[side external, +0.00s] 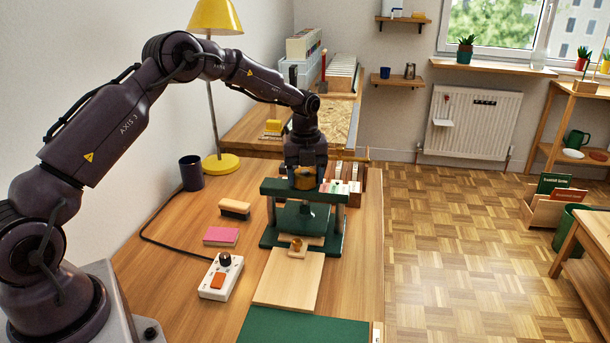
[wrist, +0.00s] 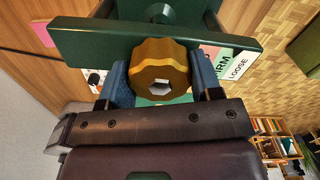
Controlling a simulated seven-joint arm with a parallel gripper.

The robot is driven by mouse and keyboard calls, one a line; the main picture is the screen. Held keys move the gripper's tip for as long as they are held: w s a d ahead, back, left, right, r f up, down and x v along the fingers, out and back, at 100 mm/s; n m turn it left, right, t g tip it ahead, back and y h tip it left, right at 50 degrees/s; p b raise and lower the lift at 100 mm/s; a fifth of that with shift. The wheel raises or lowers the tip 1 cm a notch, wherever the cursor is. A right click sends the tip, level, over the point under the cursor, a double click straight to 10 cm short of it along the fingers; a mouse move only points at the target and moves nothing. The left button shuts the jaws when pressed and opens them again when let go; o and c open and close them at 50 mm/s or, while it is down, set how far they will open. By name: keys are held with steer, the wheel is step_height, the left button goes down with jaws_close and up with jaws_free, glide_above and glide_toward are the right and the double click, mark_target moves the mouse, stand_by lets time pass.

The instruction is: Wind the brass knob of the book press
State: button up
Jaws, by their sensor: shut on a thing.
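The green book press (side external: 268,240) stands on the wooden workbench, with a top crossbar (side external: 275,188) on grey posts. The brass knob (side external: 304,180) sits above the crossbar. In the wrist view the knob (wrist: 160,68) is scalloped, with a pale hexagonal centre. My gripper (side external: 304,168) points straight down over the press. In the wrist view its blue finger pads (wrist: 160,84) lie on both sides of the knob and are shut on it. A label on the crossbar's right reads "LOOSE" (wrist: 237,67) with "…IRM" beside it; the rest is hidden.
A white control box (side external: 221,277) with a black dial and orange button, a pink block (side external: 221,236) and a brush (side external: 235,209) lie left of the press. A light board (side external: 288,280) and green mat (side external: 300,328) lie in front. A yellow lamp (side external: 220,163) and dark cup (side external: 191,173) stand behind.

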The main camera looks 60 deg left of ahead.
steer(key=n, duration=1.1)
steer(key=shift+n, duration=0.3)
steer(key=n, duration=1)
steer(key=shift+r+n, duration=0.1)
steer(key=shift+n, duration=0.3)
steer(key=n, duration=1)
steer(key=shift+n, duration=0.4)
steer(key=n, duration=0.5)
steer(key=shift+n, duration=0.3)
steer(key=n, duration=0.5)
steer(key=shift+n, duration=0.4)
